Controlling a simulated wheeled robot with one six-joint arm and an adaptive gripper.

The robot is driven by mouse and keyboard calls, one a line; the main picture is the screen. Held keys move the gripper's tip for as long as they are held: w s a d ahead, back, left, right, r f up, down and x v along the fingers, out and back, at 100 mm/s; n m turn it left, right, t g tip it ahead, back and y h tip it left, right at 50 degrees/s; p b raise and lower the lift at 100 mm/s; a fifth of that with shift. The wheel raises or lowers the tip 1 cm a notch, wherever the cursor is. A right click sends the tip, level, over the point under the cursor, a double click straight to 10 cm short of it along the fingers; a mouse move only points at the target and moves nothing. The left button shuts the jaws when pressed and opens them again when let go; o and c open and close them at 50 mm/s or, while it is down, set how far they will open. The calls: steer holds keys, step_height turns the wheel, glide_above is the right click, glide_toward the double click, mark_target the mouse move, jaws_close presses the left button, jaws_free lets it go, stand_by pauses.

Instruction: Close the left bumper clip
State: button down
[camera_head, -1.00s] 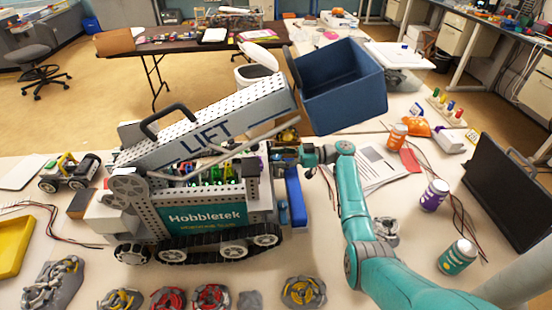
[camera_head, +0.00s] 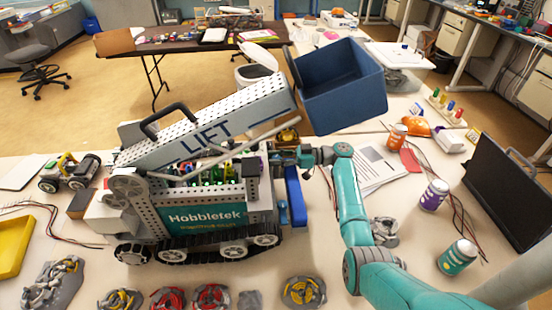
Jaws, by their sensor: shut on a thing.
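The Hobbletek robot (camera_head: 207,219) stands on the table with its tilted LIFT arm raised. Its blue bumper (camera_head: 296,198) stands upright at its right end. My gripper (camera_head: 281,156) is at the top of the bumper, between it and the robot's body. The gripper is shut on a small part there, which the jaws hide. The left bumper clip is too small or hidden to make out, so I cannot tell its position or whether it is that part.
A blue bin (camera_head: 345,95) hangs at the end of the LIFT arm, above my gripper. Wheels (camera_head: 303,291) lie along the front. Purple (camera_head: 434,195) and teal (camera_head: 458,256) bottles and a black case (camera_head: 512,190) stand to the right. Papers (camera_head: 375,168) lie behind my arm.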

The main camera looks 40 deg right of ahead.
steer(key=m+t+h, duration=0.3)
steer(key=t+h, duration=0.1)
steer(key=shift+a+m, duration=0.1)
steer(key=shift+m, duration=0.2)
steer(key=shift+m+t+h, duration=0.8)
steer(key=shift+m+h, duration=0.2)
steer(key=shift+h, duration=0.4)
steer(key=c, duration=0.8)
jaws_free()
